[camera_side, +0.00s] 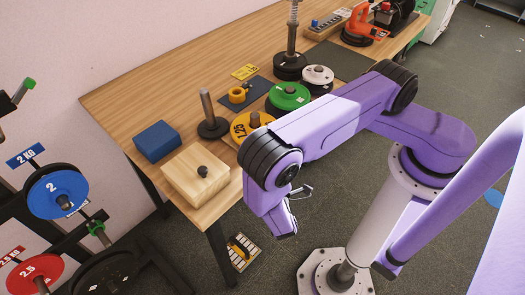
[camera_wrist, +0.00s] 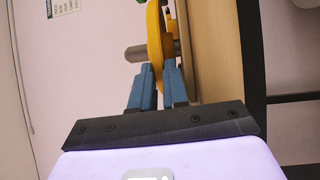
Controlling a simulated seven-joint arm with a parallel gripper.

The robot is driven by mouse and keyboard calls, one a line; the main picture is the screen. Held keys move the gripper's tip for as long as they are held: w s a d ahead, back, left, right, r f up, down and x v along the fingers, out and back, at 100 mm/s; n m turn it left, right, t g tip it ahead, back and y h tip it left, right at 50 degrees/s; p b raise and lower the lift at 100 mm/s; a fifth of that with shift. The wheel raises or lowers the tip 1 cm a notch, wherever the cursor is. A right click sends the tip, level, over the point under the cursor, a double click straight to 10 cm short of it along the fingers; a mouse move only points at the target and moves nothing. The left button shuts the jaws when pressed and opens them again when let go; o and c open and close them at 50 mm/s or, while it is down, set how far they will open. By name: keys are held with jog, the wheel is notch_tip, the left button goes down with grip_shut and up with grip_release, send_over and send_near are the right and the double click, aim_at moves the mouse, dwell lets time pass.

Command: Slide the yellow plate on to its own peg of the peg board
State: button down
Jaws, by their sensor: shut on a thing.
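The yellow plate (camera_side: 240,127), marked 1.25, is at the table's near edge with a dark knob on it, partly hidden behind my arm. In the wrist view the yellow plate (camera_wrist: 155,32) shows nearly edge-on, with a grey cylinder crossing it. My gripper's blue fingers (camera_wrist: 158,75) are closed at the plate's near rim. In the side view the fingertips are hidden by my arm. The peg board (camera_side: 60,240) stands at the left, with a blue plate (camera_side: 45,190) and a red plate (camera_side: 25,278) on pegs. A bare peg with a green tip (camera_side: 28,85) shows above them.
A wooden block (camera_side: 185,180), a blue block (camera_side: 157,140) and an upright grey post (camera_side: 206,102) stand near the yellow plate. A green plate (camera_side: 290,95) and a white plate (camera_side: 318,74) lie behind it.

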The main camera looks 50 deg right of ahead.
jog(key=shift+r, duration=0.15)
jog(key=c, duration=1.2)
grip_release()
jog(key=shift+o, duration=0.7)
jog(key=shift+f, duration=0.2)
jog(key=r+v, duration=0.1)
jog(key=v, duration=1.6)
jog(key=shift+s+f, duration=0.25)
jog(key=shift+f, duration=0.05)
jog(key=shift+w, duration=0.1)
